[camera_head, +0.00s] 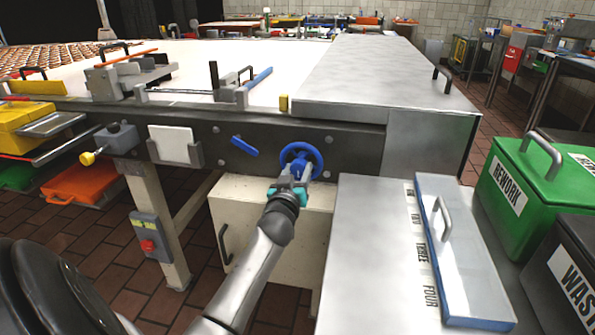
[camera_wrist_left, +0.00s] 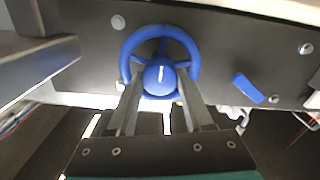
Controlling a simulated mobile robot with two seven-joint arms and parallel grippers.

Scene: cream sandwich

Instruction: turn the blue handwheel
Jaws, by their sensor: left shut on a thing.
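The blue handwheel (camera_head: 301,147) is mounted on the dark side panel of the long machine, near the middle of the head view. In the left wrist view its round rim, spokes and hub (camera_wrist_left: 160,77) show, with a short white mark on the hub. My left gripper (camera_head: 295,172) is at the wheel, shut on it, with one finger on each side of the hub in the left wrist view. The fingers cover the part of the rim nearest the gripper. My right gripper is not in view.
A blue lever (camera_head: 244,147) is on the panel left of the wheel. A cream cabinet (camera_head: 262,232) stands below. A metal counter (camera_head: 375,260) with a blue-edged lid (camera_head: 462,265) is close on the right, beside a green REWORK bin (camera_head: 532,190). A red-button box (camera_head: 149,238) hangs on a leg.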

